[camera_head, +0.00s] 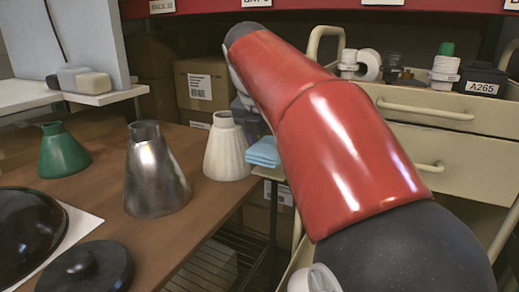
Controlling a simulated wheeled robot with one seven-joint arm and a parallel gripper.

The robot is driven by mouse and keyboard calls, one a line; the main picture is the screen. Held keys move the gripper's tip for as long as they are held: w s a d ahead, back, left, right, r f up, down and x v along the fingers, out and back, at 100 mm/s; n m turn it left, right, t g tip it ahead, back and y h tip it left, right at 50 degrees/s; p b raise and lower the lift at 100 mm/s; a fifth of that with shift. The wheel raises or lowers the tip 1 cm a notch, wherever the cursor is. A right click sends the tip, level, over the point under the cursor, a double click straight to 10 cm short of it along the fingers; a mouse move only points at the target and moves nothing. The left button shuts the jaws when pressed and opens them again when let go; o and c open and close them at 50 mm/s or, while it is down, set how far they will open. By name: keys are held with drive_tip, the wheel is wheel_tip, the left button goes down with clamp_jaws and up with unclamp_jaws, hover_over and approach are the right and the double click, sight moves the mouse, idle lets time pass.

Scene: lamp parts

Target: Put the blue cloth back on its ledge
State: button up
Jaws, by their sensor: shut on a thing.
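The blue cloth (264,152) is a folded light-blue pad in the middle of the head view, just right of the white ribbed lampshade. Its right end is hidden behind my red arm. A small pale ledge (268,173) shows right below it, at the right edge of the brown table. I cannot tell whether the cloth rests on this ledge or is held just above it. My arm crosses the view from lower right to upper middle and bends down behind itself. My gripper and its fingers are hidden behind the arm.
The brown table (100,150) carries a green cone shade (63,152), a metal shade (155,175), the white shade (228,150) and black round parts (80,270). A cream drawer cabinet (450,150) with parts on top stands at right. Cardboard boxes (203,88) stand behind.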

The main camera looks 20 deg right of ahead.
drive_tip(key=w+d, duration=0.2)
drive_tip(key=shift+d, duration=0.35)
drive_tip(key=shift+f+b, duration=0.5)
drive_tip(key=shift+f, duration=1.25)
drive_tip(key=shift+f, duration=0.15)
drive_tip(key=o, duration=0.9)
